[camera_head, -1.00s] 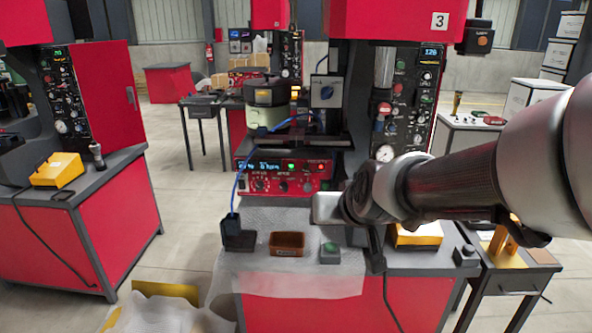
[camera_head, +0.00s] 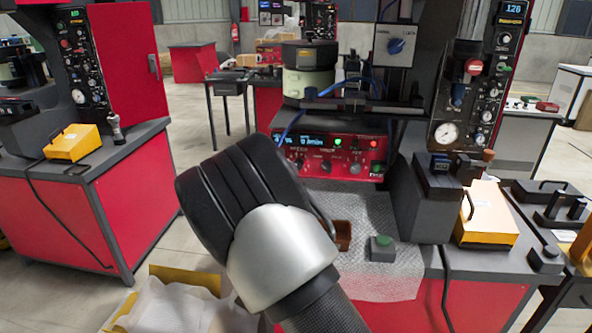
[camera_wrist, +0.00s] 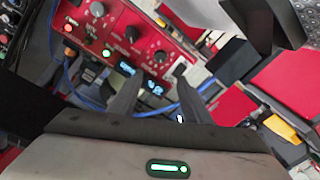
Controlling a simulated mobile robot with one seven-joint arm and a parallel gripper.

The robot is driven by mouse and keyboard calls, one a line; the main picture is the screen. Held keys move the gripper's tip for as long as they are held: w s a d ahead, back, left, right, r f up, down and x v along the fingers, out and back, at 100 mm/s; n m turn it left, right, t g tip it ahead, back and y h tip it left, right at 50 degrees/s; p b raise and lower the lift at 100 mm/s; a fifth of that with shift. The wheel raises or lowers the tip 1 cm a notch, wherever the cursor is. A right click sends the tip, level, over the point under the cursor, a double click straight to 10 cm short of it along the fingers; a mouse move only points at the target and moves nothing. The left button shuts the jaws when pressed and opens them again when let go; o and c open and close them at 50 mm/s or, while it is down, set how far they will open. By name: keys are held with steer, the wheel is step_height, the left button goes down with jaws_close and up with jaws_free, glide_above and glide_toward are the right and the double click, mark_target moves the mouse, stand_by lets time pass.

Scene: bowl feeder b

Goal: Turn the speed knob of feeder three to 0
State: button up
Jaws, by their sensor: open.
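The red control box (camera_head: 330,152) of the feeder stands in the middle of the head view, below the round bowl unit (camera_head: 308,72). Its front has lit blue displays, small knobs and a green light. In the wrist view the red panel (camera_wrist: 165,35) shows tilted, with black knobs, one of them (camera_wrist: 131,34) above the fingers. The knob labels and pointer settings are too small to read. My gripper (camera_wrist: 158,80) is open, its two fingers apart before the panel, with nothing seen between them. In the head view my arm hides the fingers.
A brown tray (camera_head: 343,234) and a green button box (camera_head: 382,248) lie on the bench. Blue cable (camera_wrist: 88,100) runs near the fingers.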

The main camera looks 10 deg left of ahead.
mark_target(298, 166)
steer(key=w, duration=1.5)
steer(key=shift+w+a+b, duration=0.1)
steer(key=shift+b, duration=0.25)
steer(key=shift+c, duration=0.5)
steer(key=c, duration=0.9)
steer(key=shift+c, duration=0.2)
